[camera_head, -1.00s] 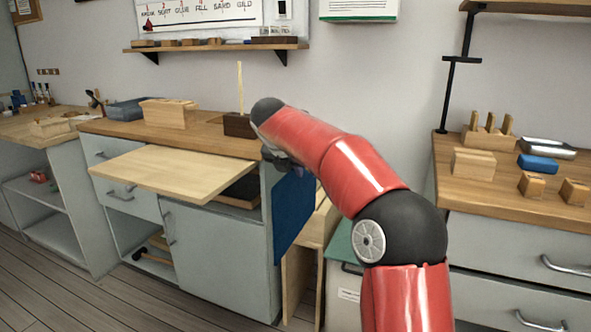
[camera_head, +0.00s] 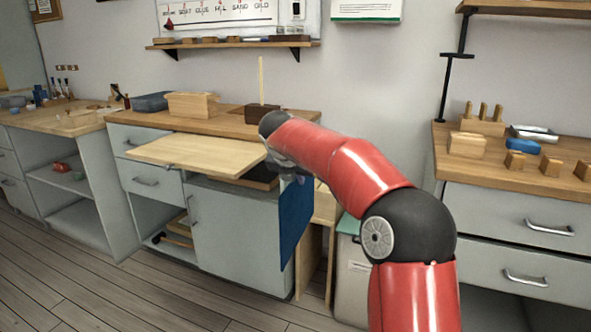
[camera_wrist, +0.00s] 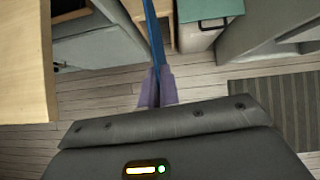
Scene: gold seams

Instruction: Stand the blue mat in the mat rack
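The blue mat (camera_head: 295,220) hangs upright below my gripper in the head view, by the right end of the grey cabinet. In the wrist view the mat (camera_wrist: 152,35) shows edge-on as a thin blue strip between the fingers. My gripper (camera_wrist: 157,88) is shut on it; the arm partly hides the gripper in the head view. A pale wooden stand (camera_head: 326,207) is on the floor just behind and right of the mat, partly covered by it and my arm. It may be the mat rack, but I cannot tell surely.
A pale pull-out board (camera_head: 195,154) juts from the grey cabinet (camera_head: 240,235), left of the mat. A bin with a green lid (camera_wrist: 210,8) stands right of the wooden stand. A right-hand bench (camera_head: 540,178) carries wooden blocks. The floor (camera_head: 190,300) in front is clear.

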